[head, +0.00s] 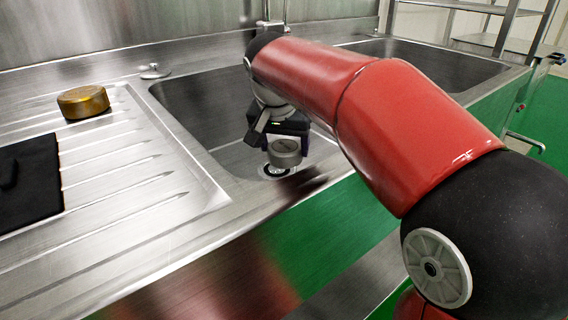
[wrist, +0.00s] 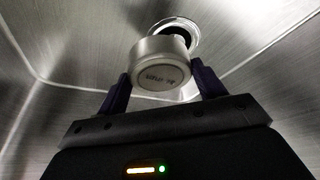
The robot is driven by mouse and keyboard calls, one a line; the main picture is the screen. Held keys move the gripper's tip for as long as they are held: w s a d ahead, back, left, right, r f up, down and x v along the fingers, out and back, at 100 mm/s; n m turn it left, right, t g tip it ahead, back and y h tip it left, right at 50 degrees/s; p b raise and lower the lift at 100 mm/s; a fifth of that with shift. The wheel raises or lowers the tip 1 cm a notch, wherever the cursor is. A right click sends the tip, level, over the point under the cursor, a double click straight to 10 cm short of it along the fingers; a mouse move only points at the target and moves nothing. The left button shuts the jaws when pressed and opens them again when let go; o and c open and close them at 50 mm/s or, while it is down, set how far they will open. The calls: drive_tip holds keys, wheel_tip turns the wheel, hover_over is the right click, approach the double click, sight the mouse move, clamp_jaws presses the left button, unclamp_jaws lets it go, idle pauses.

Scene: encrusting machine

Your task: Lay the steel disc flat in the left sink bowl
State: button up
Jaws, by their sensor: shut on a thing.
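The steel disc (head: 285,152) is a short grey metal cylinder inside the left sink bowl (head: 205,100). In the wrist view the steel disc (wrist: 163,66) shows its marked round face, between two dark blue-purple fingers. My gripper (head: 284,143) is shut on the disc and reaches down into the bowl. The disc is close to the drain (head: 276,170); it covers part of the drain (wrist: 178,30) in the wrist view. The disc looks tilted in the head view, and I cannot tell whether it touches the bowl floor.
A brass-coloured cylinder (head: 83,102) stands on the ribbed drainboard (head: 120,160) left of the bowl. A black flat item (head: 30,182) lies there too. The right sink bowl (head: 440,62) is partly behind my red arm. A tap (head: 273,22) rises behind the bowls.

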sight(282, 151)
drive_tip(key=shift+f+b, duration=0.3)
drive_tip(key=shift+f, duration=1.7)
drive_tip(key=shift+f, duration=0.1)
drive_tip(key=shift+f, duration=0.15)
drive_tip(key=o, duration=1.3)
drive_tip(key=shift+c, duration=0.2)
drive_tip(key=shift+s+r, duration=0.1)
drive_tip(key=shift+r, duration=0.45)
drive_tip(key=p+v, duration=0.1)
drive_tip(key=v, duration=1)
